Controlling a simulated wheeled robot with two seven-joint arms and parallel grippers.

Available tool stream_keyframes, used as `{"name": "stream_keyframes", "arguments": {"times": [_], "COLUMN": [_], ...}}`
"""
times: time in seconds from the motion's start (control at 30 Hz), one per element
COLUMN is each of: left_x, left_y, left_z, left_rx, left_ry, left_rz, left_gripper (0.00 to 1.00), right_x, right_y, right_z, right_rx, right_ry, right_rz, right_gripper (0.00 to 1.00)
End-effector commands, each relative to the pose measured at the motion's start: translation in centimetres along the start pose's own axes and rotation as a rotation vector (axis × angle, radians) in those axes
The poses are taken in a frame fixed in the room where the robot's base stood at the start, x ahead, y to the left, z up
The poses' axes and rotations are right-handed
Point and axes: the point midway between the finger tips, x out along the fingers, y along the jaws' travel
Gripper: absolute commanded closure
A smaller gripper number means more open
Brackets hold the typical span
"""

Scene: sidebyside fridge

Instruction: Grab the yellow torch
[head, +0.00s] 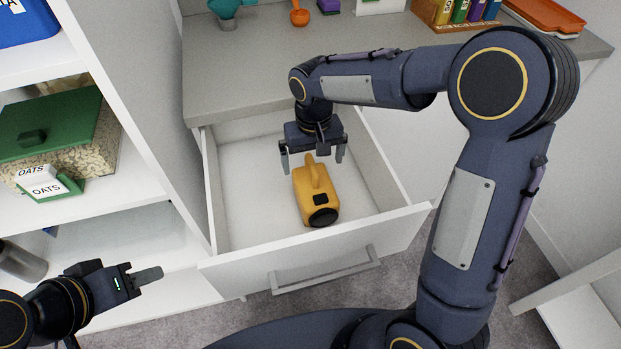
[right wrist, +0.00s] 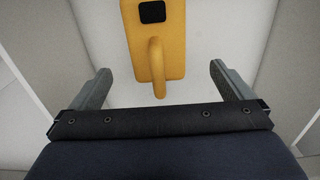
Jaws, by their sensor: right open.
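The yellow torch (head: 314,196) lies in the open white drawer (head: 250,205), its dark lens end toward the drawer front and its handle on top. In the right wrist view the torch (right wrist: 152,45) is ahead, with its handle end between the lines of the two fingers. My right gripper (head: 313,164) is open and empty, over the drawer at the handle end of the torch. It also shows in the right wrist view (right wrist: 160,85), fingers apart on either side of the handle, no contact visible. My left gripper (head: 148,276) is at lower left, away from the drawer; its finger gap is unclear.
A grey counter (head: 255,70) overhangs the back of the drawer. Shelves at left hold a green-lidded box (head: 55,130) and an oats package (head: 45,186). The drawer has free floor around the torch. A drawer handle (head: 325,275) sticks out in front.

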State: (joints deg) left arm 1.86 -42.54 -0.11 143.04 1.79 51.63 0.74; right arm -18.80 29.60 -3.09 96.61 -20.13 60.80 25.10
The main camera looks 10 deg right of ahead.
Motion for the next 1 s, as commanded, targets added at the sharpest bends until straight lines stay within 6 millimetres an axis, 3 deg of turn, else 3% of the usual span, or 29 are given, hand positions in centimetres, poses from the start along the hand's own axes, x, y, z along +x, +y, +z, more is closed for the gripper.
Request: {"name": "stream_keyframes", "arguments": {"times": [0.6, 0.9, 1.0], "left_x": [0.5, 0.5, 0.5], "left_y": [-0.2, -0.2, -0.2], "left_z": [0.2, 0.3, 0.2], "left_rx": [0.0, 0.0, 0.0], "left_ry": [0.0, 0.0, 0.0], "left_rz": [0.0, 0.0, 0.0], "left_gripper": [0.64, 0.64, 0.64], "right_x": [7.5, 8.1, 8.1], "right_y": [0.5, 0.5, 0.5], "right_z": [0.6, 0.5, 0.5], "right_rx": [-0.001, -0.001, -0.001], "right_ry": [-0.006, -0.004, -0.004], "right_rz": [0.006, 0.006, 0.006], "right_gripper": [0.0, 0.0, 0.1]}}
